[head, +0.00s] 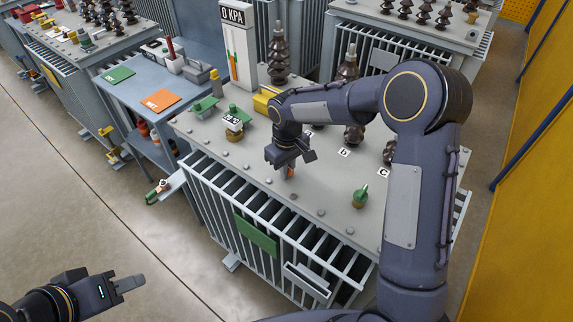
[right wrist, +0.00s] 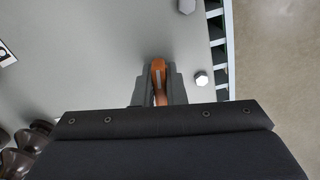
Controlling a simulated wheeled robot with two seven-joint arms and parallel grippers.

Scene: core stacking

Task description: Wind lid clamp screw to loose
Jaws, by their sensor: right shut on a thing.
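The lid clamp screw shows as an orange handle (right wrist: 158,72) in the right wrist view, standing on the grey transformer lid (head: 322,190) near its edge. The lower part of the screw is hidden by the fingers. My left gripper (head: 128,284) is at the lower left of the head view, over the floor, away from the transformer. Its finger gap is not clear.
Dark bushings (head: 353,134) marked with letters stand on the lid behind my right gripper. Green valves (head: 360,196) and several bolts are also on the lid. A gauge column (head: 238,45) reads 0 KPA.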

